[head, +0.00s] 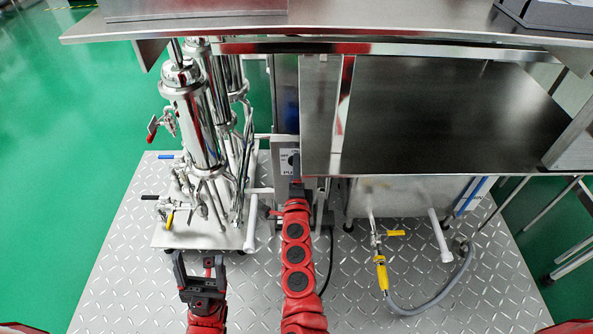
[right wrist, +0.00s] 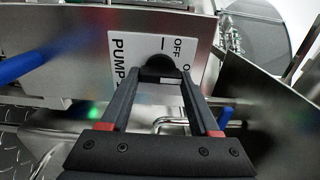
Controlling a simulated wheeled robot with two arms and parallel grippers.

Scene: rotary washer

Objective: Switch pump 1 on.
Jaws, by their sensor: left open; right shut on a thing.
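A white switch plate (right wrist: 125,60) with "PUMP" and "OFF" printed on it faces the right wrist view. The rest of its lettering is partly covered by a finger, so I cannot read the pump number. A black rotary knob (right wrist: 159,64) sits on the plate. My right gripper (right wrist: 160,80) has its two fingers closed on the sides of the knob. I cannot tell which setting the knob points to. In the head view the plate (head: 287,160) is on the steel cabinet, with my right gripper (head: 296,187) against it. My left gripper (head: 198,270) is open and empty above the floor plate.
Steel filter cylinders (head: 195,125) with red and yellow valve handles stand left of the switch. A steel table (head: 430,115) overhangs on the right. A grey hose (head: 430,295) with a yellow-handled valve lies at lower right on the tread plate (head: 140,300).

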